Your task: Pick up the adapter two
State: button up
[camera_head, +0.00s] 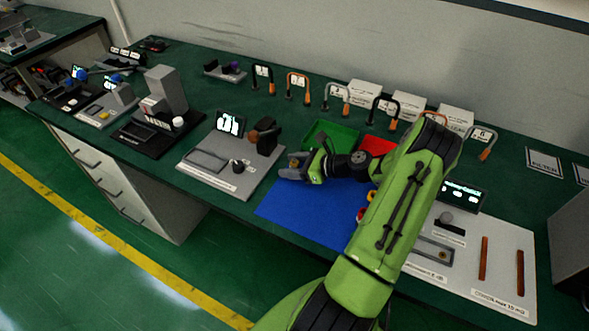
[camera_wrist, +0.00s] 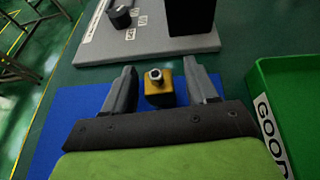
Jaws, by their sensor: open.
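A small orange-yellow piece with a silver round connector (camera_wrist: 158,88) sits between my two fingers in the wrist view. No label shows on it, so I cannot tell whether it is adapter two. My gripper (camera_wrist: 160,72) is open, with a finger on each side of the piece and a visible gap on both sides. In the head view my gripper (camera_head: 290,170) is low over the far left part of the blue mat (camera_head: 300,214); the piece is mostly hidden there. Other small red and yellow parts (camera_head: 362,213) lie on the mat, partly behind my arm.
The green tray (camera_wrist: 262,92), marked GOOD, stands close to the right of my gripper. A red tray (camera_head: 376,146) is beside it. A grey device plate (camera_head: 215,175) lies to the left. Numbered cables (camera_head: 300,82) stand along the back. The near mat is clear.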

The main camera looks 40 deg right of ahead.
jog(key=shift+w+a+f, duration=0.2)
jog(key=shift+w+f, duration=0.1)
jog(key=shift+w, duration=0.25)
jog(key=shift+s+r, duration=0.1)
jog(key=shift+c, duration=0.6)
grip_shut()
